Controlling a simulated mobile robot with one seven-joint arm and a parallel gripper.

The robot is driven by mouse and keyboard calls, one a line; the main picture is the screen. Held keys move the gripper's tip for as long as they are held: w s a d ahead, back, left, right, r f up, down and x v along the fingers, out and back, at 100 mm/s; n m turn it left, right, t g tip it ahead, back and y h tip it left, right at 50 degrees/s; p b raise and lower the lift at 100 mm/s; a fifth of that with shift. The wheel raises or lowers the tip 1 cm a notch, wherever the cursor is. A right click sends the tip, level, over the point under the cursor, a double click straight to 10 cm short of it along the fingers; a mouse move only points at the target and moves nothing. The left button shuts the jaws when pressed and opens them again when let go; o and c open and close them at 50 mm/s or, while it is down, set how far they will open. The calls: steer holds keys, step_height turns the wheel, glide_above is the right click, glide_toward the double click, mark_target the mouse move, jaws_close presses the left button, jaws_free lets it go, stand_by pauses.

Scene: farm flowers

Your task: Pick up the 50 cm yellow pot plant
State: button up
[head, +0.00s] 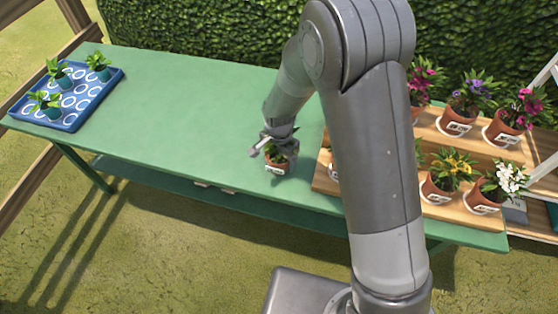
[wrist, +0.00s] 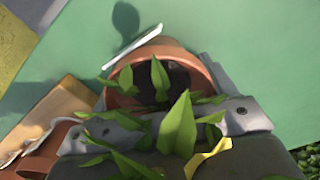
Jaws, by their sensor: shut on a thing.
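My gripper (head: 277,143) is shut on a terracotta pot plant (head: 276,166) over the green table's front part, left of the wooden stand. The wrist view shows the pot (wrist: 192,62) between the fingers, with dark soil, green leaves and one yellow petal (wrist: 212,158). A white label (wrist: 132,45) is on its side. I cannot tell for sure whether its base touches the table. Another pot plant with yellow flowers (head: 452,165) stands on the wooden stand's lower step. The label sizes are too small to read.
The wooden stand (head: 425,130) holds several potted flowers, pink, purple and white; my arm hides part of it. A blue tray (head: 93,93) with three small green plants lies at the table's left end. The green table (head: 180,110) is clear between tray and gripper. A hedge stands behind.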

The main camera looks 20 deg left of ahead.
steer(key=shift+c, duration=1)
steer(key=shift+r, duration=0.1)
